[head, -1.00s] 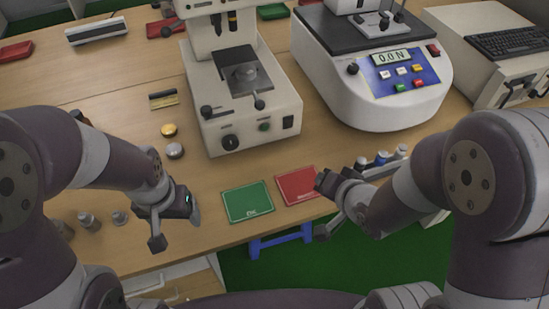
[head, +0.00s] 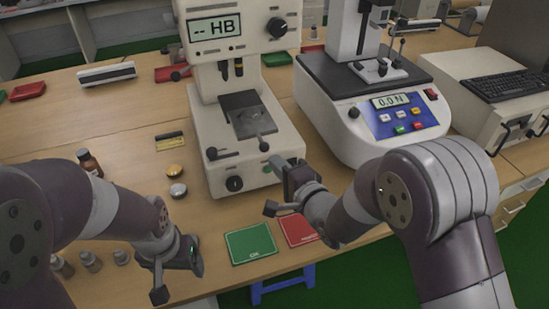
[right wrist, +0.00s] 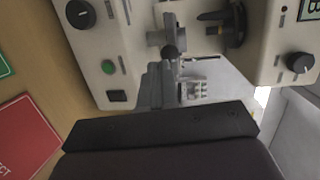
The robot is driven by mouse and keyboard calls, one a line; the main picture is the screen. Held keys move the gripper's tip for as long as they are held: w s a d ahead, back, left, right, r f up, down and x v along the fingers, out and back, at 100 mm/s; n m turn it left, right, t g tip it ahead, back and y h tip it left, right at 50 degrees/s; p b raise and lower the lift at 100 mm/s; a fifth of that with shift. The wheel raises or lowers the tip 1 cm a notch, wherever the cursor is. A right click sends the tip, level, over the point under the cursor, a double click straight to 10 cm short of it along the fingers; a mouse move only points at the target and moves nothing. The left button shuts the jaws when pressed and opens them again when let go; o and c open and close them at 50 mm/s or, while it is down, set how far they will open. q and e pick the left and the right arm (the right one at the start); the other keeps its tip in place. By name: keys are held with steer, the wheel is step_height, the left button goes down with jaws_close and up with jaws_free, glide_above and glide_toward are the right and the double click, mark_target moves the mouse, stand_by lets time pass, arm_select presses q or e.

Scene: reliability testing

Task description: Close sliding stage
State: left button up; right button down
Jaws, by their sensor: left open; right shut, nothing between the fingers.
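The sliding stage (head: 243,108) is a dark grey plate on the front base of the cream hardness tester (head: 208,160), below its head. A lighter round piece lies on it, and a small dark-knobbed handle (head: 261,142) sticks out at the front. My right gripper (head: 284,172) is shut and empty at the right front corner of the tester base, lower than the stage and to the right of the handle. The right wrist view shows the tester base (right wrist: 88,55) sideways at close range. My left gripper (head: 188,256) is open and empty near the table's front edge.
A green card (head: 250,245) and a red card (head: 300,229) lie in front of the tester. The white force tester (head: 352,140) stands to its right. A gold weight (head: 174,169) and a silver weight (head: 178,190) sit left of the base.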

mark_target(263, 133)
steer(key=shift+w+a+r, duration=0.2)
steer(key=shift+w+a, duration=0.25)
steer(key=shift+w, duration=0.35)
steer(key=x, duration=0.3)
steer(key=d+x, duration=0.1)
steer(key=x, duration=0.2)
steer(key=w+r+x, duration=0.1)
steer(key=x, duration=0.3)
steer(key=shift+d, duration=0.3)
steer(key=shift+w+r, duration=0.1)
steer(key=shift+w, duration=0.05)
steer(key=shift+r, duration=0.15)
